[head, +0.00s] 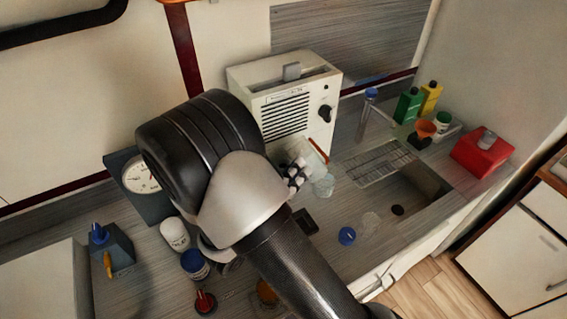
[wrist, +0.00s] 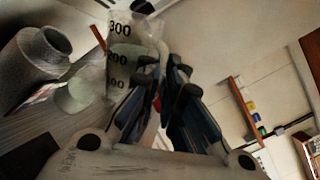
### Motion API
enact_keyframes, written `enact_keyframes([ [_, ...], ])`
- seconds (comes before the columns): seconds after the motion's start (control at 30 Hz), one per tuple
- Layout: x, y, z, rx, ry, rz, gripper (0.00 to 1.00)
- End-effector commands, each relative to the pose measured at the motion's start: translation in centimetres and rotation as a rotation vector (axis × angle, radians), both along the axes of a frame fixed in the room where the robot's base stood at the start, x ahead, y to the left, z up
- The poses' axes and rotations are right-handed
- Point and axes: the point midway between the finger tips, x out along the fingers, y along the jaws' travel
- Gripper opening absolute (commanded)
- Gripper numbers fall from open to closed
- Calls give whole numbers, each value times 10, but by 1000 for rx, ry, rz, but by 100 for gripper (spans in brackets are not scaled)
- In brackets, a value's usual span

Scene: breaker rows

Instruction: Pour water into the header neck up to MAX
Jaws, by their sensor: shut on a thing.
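My gripper (wrist: 165,75) is shut on the handle side of a clear measuring jug (wrist: 120,55) marked 300, 200 and 100. The jug's lower part looks tinted, perhaps with water; its level is unclear. In the head view the jug (head: 313,157) shows in front of the white vented unit, and my arm hides part of the gripper. In the wrist view a grey cylinder (wrist: 30,62) with a dark round opening lies left of the jug, apart from it. I cannot tell whether it is the header neck. No MAX mark is readable.
A pale round disc (head: 323,186) lies near the jug. The white vented unit (head: 285,115) stands behind. A sink (head: 420,182), bottles (head: 408,104) and a red box (head: 483,155) are at right. A dial gauge (head: 140,176) and small pots stand at left.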

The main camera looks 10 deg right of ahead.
Motion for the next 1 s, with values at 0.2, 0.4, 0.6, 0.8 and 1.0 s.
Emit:
enact_keyframes([
  [0.2, 0, 0, 0, -19, 15, -3, 0],
  [0.4, 1, 1, 0, -36, 26, -5, 0],
  [0.6, 1, 1, 0, -53, 39, -8, 0],
  [0.8, 1, 1, 0, -70, 51, -10, 0],
  [1.0, 1, 1, -1, -87, 62, -12, 0],
])
